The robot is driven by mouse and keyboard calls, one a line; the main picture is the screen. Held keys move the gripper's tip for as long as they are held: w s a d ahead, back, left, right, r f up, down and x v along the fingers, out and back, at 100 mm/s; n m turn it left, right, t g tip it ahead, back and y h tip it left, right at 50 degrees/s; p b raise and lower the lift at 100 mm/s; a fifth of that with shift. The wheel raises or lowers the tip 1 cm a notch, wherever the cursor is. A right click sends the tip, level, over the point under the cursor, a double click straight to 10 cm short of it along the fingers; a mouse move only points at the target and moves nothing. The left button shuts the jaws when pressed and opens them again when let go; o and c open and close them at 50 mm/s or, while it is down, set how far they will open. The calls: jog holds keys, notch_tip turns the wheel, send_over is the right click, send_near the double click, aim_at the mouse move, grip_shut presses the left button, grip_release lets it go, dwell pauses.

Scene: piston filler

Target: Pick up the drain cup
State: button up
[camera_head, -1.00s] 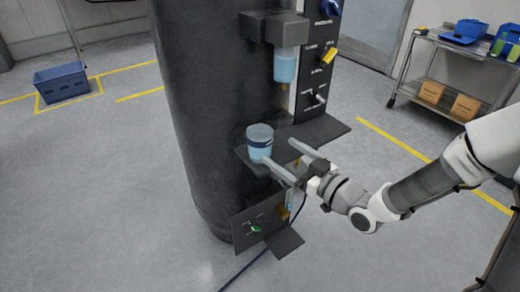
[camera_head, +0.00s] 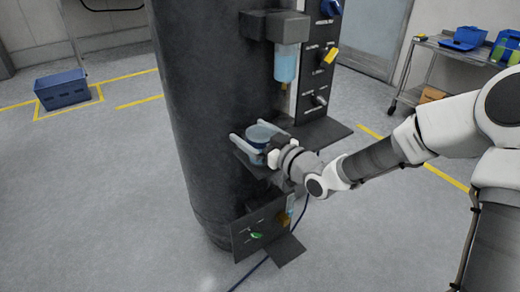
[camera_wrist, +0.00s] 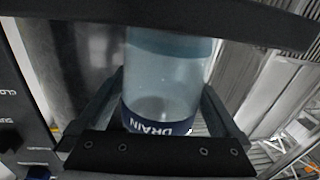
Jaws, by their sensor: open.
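The drain cup (camera_head: 262,134) is a clear bluish cup with a dark blue band, upright on a dark shelf (camera_head: 325,131) on the side of a black cylinder. In the wrist view the cup (camera_wrist: 165,80) shows the word DRAIN on its band, upside down. My gripper (camera_head: 249,130) is open, with one finger on each side of the cup. In the wrist view the fingers stand to the left and right of the cup. I cannot tell whether either finger touches it.
A filter bowl (camera_head: 286,64) with blue liquid hangs above the shelf, beside a dark panel (camera_head: 320,60) with knobs and a yellow tag. A lower box (camera_head: 258,232) has a green knob. A blue crate (camera_head: 62,87) lies on the floor at left; a cart stands at right.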

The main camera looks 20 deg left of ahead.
jog(key=c, duration=1.2)
jog(key=shift+r, duration=0.1)
